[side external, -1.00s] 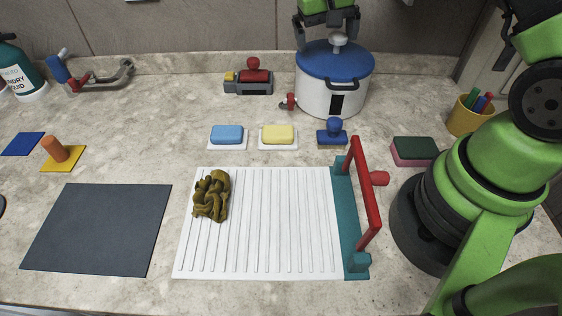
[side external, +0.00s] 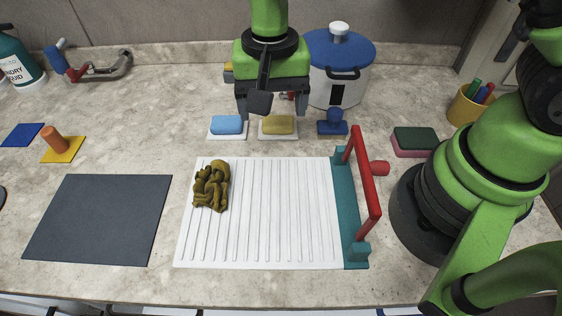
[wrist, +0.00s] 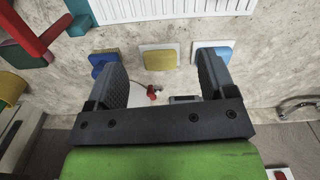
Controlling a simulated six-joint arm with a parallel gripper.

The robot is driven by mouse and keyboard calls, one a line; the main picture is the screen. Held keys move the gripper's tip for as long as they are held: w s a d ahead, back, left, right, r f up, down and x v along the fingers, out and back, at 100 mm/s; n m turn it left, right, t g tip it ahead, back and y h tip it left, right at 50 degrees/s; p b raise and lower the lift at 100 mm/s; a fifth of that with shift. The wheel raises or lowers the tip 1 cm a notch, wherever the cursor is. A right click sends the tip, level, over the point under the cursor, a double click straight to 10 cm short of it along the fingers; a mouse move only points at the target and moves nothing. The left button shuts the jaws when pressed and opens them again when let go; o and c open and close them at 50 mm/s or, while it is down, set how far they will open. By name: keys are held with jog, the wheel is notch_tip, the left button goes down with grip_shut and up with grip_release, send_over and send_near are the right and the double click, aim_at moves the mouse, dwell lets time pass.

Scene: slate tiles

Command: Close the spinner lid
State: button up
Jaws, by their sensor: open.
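The spinner (side external: 323,90) is a white pot at the back, right of centre. Its blue lid (side external: 350,50) with a white knob (side external: 339,29) lies level across the top and looks seated on the rim. A black handle shows at the front of the lid. My gripper (side external: 271,112) is open and empty, pointing down above the row of sponges, left of and in front of the spinner. It hides the spinner's left side. In the wrist view, my gripper's fingers (wrist: 161,72) are spread apart with nothing between them.
Below my gripper lie a blue sponge (side external: 227,125), a yellow sponge (side external: 278,125) and a blue stamp-like piece (side external: 333,123). In front is a white ribbed board (side external: 275,220) with a red-handled teal bar (side external: 345,205). A dark slate mat (side external: 98,220) lies left.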

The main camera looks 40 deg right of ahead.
jog(key=s+a+f, duration=0.1)
jog(key=s, duration=0.1)
jog(key=s+a+f, duration=0.1)
jog(key=s+f, duration=0.1)
jog(key=s+a+f, duration=0.1)
jog(key=s+a, duration=0.1)
jog(key=shift+s+a+f, duration=0.1)
jog(key=shift+f, duration=0.9)
jog(key=d+r+t+y, duration=0.1)
jog(key=d+r, duration=0.1)
jog(key=r, duration=0.4)
jog(key=w+d+r+n+t, duration=0.1)
jog(key=d+r, duration=0.2)
jog(key=r, duration=0.2)
jog(key=d+r+t+y, duration=0.1)
jog(key=d+r, duration=0.1)
jog(key=r, duration=0.4)
jog(key=s+d+r+n+t, duration=0.2)
jog(key=s+d+r+t, duration=0.2)
jog(key=s+d+r, duration=0.2)
notch_tip(320, 180, up, 2)
jog(key=s, duration=0.3)
jog(key=shift+n, duration=0.4)
jog(key=shift+r, duration=0.1)
